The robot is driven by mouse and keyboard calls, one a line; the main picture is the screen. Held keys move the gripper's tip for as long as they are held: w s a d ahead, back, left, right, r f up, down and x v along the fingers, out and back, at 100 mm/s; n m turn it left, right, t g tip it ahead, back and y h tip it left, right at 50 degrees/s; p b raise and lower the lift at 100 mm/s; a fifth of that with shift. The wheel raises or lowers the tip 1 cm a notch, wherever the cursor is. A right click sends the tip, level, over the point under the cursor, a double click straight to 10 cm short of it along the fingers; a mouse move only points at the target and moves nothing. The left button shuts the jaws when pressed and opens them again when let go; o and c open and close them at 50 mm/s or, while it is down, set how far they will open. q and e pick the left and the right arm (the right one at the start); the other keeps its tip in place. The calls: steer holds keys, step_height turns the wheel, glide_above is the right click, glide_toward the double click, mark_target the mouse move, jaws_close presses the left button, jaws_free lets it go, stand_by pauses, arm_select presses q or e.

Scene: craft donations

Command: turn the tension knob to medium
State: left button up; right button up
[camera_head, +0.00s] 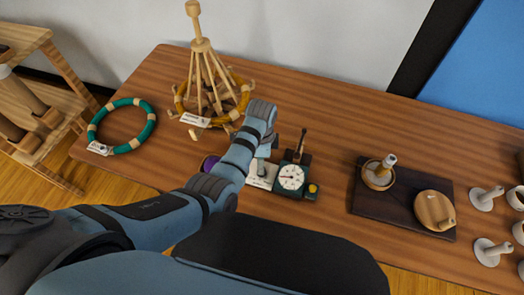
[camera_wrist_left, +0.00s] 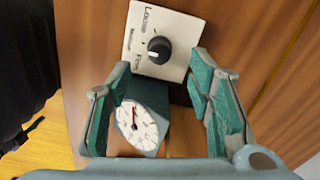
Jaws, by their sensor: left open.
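The tension knob (camera_wrist_left: 158,50) is black and round on a pale plate (camera_wrist_left: 182,25) with the printed words Loose, Medium and Firm in the left wrist view. A light mark shows on the knob, but which word it points at is too small to tell. In the head view the plate (camera_head: 262,176) is partly hidden by my left arm. My left gripper (camera_wrist_left: 161,62) is open, its teal-padded fingers apart on either side of the knob, with nothing between them gripped. A dial gauge (camera_wrist_left: 138,127) with a white face and red needle sits beside the plate; it also shows in the head view (camera_head: 291,178).
A wooden yarn-winder frame (camera_head: 202,70) stands behind my left gripper, with an orange ring around it. A teal ring (camera_head: 122,126) lies at left. A dark board (camera_head: 395,212) with wooden pieces lies at right, beside white pegs (camera_head: 485,198). Table between gauge and board is clear.

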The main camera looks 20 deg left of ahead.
arm_select(q)
step_height(320, 180, up, 6)
steer(key=shift+f, duration=0.15)
stand_by(0.3)
